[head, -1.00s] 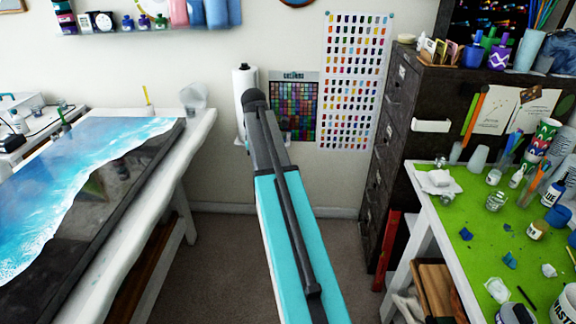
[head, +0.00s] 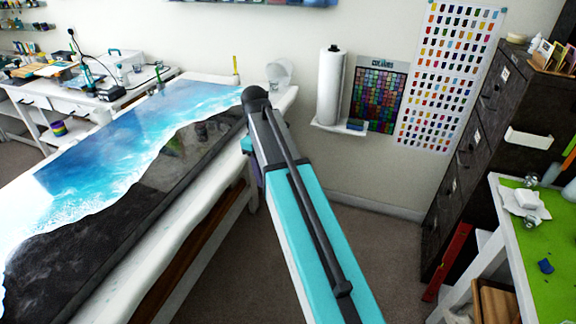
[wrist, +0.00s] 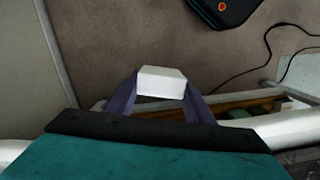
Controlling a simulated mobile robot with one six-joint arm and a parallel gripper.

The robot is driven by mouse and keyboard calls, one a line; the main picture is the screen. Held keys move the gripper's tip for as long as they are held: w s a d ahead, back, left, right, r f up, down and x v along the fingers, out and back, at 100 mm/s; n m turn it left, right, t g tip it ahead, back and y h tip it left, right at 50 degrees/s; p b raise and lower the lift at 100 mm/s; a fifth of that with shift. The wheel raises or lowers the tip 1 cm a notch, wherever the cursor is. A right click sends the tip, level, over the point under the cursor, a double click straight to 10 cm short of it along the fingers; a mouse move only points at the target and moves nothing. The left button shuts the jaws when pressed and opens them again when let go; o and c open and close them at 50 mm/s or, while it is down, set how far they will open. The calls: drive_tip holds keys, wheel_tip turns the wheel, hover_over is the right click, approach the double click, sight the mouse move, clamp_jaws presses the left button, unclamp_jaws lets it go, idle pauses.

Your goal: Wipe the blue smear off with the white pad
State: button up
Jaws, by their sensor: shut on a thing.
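In the wrist view my gripper (wrist: 161,90) has its two purple fingers closed on the white pad (wrist: 161,76), a small white block held between the tips. The pad is above the floor and apart from any surface I can make out. In the head view the arm hides the fingers and pad. I cannot make out a blue smear for certain. A small dark blue patch (head: 546,266) shows on the green worktop (head: 535,285) at the right; I cannot tell whether it is a smear or a loose piece.
A long table with a blue and white resin panel (head: 150,135) stands left of my arm. A dark drawer cabinet (head: 470,150) and the green-topped table are at the right. A paper roll (head: 329,88) stands on a wall shelf. Carpet floor (head: 370,255) is open between.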

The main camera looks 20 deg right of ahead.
drive_tip(key=a, duration=0.8)
drive_tip(key=shift+s+a+f, duration=0.25)
drive_tip(key=shift+s+f, duration=0.05)
drive_tip(key=shift+s, duration=0.1)
drive_tip(key=shift+d, duration=0.1)
